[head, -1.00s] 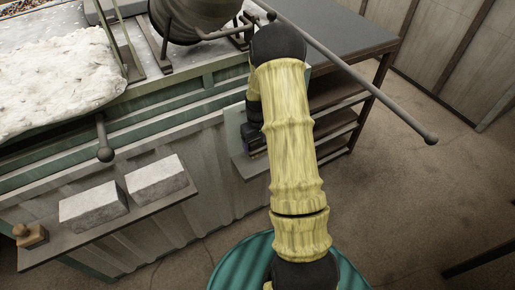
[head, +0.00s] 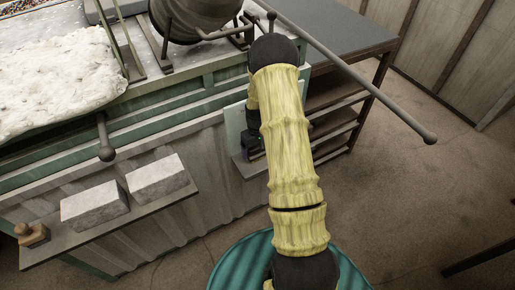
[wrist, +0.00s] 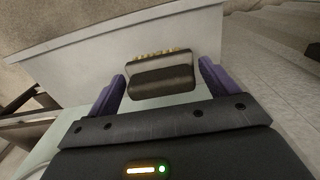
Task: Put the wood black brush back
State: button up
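A dark block-shaped brush (wrist: 162,80) with a row of tan bristles along its upper edge shows in the wrist view. It lies between the two purple fingers of my gripper (wrist: 161,78), with narrow gaps at both sides. The fingers stand apart and look open. A pale surface lies behind the brush. In the head view my gripper (head: 252,147) is low beside the small side shelf (head: 246,170), mostly hidden by my yellow arm. I cannot make out the brush in that view.
Two grey blocks (head: 95,208) and a small wooden object (head: 32,235) sit on a side ledge at left. A long rod (head: 360,82) sticks out over the dark rack (head: 345,35) at right. A grey-white heap (head: 60,85) covers the table's left.

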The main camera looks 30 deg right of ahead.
aim_at(257, 147)
jog(key=shift+o, duration=1)
notch_tip(257, 147, up, 12)
jog(key=shift+r+b, duration=0.15)
jog(key=shift+b, duration=0.2)
jog(key=shift+a, duration=0.1)
